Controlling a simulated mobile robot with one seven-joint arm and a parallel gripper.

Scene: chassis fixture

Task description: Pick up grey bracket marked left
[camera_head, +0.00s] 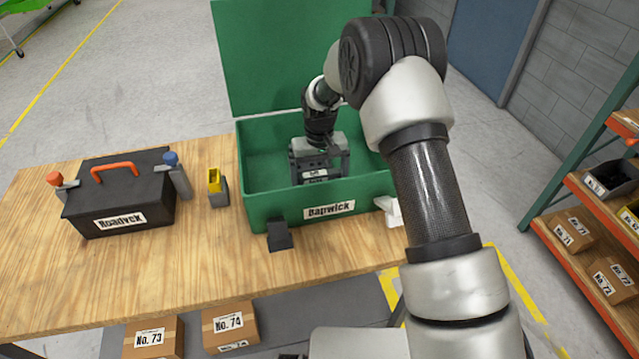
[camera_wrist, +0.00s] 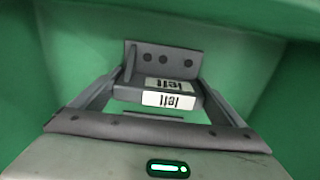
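The grey bracket marked left (camera_wrist: 160,88) is inside the green box. In the wrist view its "left" labels appear upside down, and its upright plate with several holes shows behind them. In the head view the bracket (camera_head: 318,179) is partly hidden under my gripper. My gripper (camera_head: 319,168) reaches down into the box over the bracket. In the wrist view my gripper's two fingers (camera_wrist: 160,82) are spread wide, one on each side of the bracket. Contact between fingers and bracket is not clear.
The green box (camera_head: 262,205) labelled Bapwick stands on the wooden table (camera_head: 180,265) with its lid raised. A black toolbox (camera_head: 125,200) and a yellow-and-grey item (camera_head: 217,188) stand to its left. A shelf rack (camera_head: 575,250) is at right.

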